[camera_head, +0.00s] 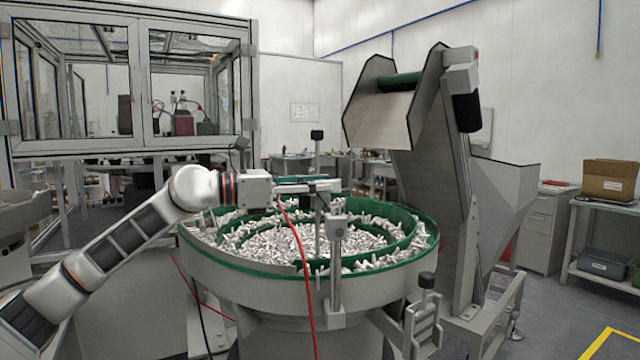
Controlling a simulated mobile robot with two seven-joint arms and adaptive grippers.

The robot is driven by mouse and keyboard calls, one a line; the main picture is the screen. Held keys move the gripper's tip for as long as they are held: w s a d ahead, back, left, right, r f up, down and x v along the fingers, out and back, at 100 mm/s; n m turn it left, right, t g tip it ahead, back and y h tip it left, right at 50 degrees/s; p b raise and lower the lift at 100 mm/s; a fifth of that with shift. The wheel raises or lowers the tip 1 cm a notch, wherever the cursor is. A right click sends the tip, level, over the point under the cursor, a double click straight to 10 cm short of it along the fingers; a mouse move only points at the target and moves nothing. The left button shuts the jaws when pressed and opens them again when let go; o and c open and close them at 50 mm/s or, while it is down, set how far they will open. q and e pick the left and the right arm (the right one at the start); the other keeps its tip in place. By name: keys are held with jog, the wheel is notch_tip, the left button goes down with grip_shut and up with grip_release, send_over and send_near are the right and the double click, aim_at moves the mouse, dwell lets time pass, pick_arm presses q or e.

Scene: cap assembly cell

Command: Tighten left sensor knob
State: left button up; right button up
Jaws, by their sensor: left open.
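My left arm comes in from the left and its left gripper (322,186) is over the bowl feeder (215,258), pointing right. It is open, at the upright posts by the bowl's near rim. A black knob (317,135) tops a thin post just above the fingers. A grey clamp post (336,262) stands at the front rim, just below and right of the fingertips. I cannot tell whether the fingers touch either. Another black knob (428,281) sits on a grey bracket at the lower right. Which knob is the left sensor knob is not clear. My right gripper is not in view.
White caps (290,242) fill the green-rimmed bowl. A red cable (306,285) hangs down its front. A tall metal hopper (430,160) stands to the right and a glazed machine enclosure (130,80) behind left. A cardboard box (608,180) is on a far-right bench; the right floor is clear.

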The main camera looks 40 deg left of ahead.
pick_arm(q)
jog(key=c, duration=1.1)
jog(key=shift+w+a+m+h, duration=0.1)
jog(key=shift+m+h, duration=0.2)
jog(key=shift+h, duration=0.1)
jog(key=m+g+h, duration=0.2)
jog(key=g, duration=0.1)
jog(key=shift+r+h, duration=0.1)
jog(key=shift+h, duration=0.3)
jog(key=shift+m+g+h, duration=0.8)
jog(key=shift+m+g, duration=0.3)
jog(key=o, duration=1.1)
